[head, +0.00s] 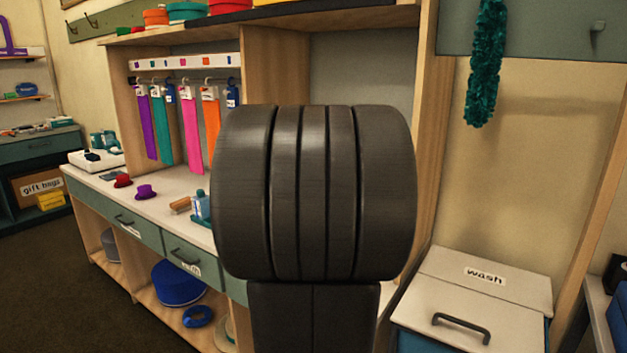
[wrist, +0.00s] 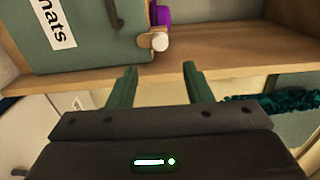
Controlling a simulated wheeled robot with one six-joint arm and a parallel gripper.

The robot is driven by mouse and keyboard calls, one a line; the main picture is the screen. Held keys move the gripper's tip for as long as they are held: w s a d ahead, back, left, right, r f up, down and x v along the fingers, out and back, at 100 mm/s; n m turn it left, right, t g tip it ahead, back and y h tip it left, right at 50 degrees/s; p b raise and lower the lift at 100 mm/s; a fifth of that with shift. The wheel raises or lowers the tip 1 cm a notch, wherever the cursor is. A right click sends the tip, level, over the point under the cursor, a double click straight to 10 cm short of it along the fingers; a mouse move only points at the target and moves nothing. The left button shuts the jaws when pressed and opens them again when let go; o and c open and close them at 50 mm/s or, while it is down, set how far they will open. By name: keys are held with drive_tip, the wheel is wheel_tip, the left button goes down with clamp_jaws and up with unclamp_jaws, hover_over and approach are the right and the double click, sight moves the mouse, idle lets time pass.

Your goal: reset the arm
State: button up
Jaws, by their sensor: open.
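My gripper (wrist: 159,68) shows in the wrist view with its two green fingers apart and nothing between them. The fingers point toward a wooden shelf (wrist: 225,72). A grey-green box (wrist: 95,40) with a partly cut-off label stands on that shelf, above and left of the fingertips. In the head view, my own dark arm fills the middle and hides part of the counter and shelving. The gripper itself is not visible there.
A teal boa (head: 487,65) hangs at upper right; it also shows in the wrist view (wrist: 275,107). A lidded "wash" bin (head: 480,280) stands at lower right. Coloured ties (head: 190,130) hang above a counter (head: 165,205) holding small hats. Open floor (head: 60,280) lies at left.

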drive_tip(key=v, duration=0.5)
drive_tip(key=w+d+n+p, duration=0.7)
drive_tip(key=w+n+p, duration=0.4)
drive_tip(key=n, duration=0.7)
drive_tip(key=shift+w+d+p, duration=0.3)
drive_tip(key=shift+w+p, duration=0.1)
drive_tip(key=shift+p, duration=0.05)
drive_tip(key=shift+r, duration=0.1)
